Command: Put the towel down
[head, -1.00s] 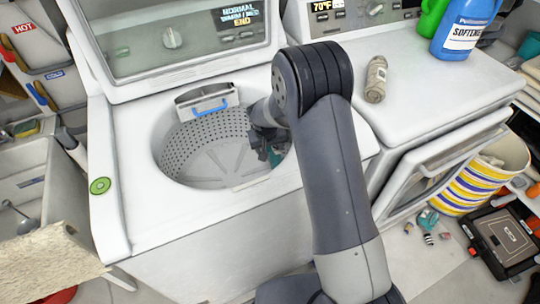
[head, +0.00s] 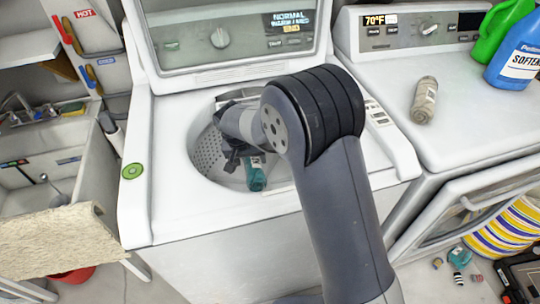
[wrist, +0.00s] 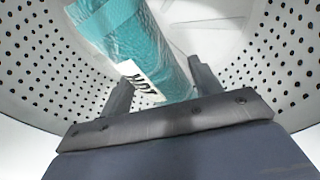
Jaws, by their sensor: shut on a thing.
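A teal rolled towel (head: 256,178) with a white printed label is inside the drum of the open top-loading washer (head: 190,228). My gripper (head: 246,160) reaches down into the drum and is shut on the towel. In the wrist view the towel (wrist: 150,45) lies between the two dark fingers of my gripper (wrist: 160,85), with the perforated drum wall around it. I cannot tell whether the towel touches the drum floor. My arm hides the right part of the drum opening.
The washer's raised lid (head: 225,70) stands behind the opening. A dryer (head: 455,95) at the right carries a beige roll (head: 424,100), a blue softener bottle (head: 515,52) and a green bottle (head: 497,30). A sink (head: 45,165) is at the left. A striped basket (head: 508,232) stands at the lower right.

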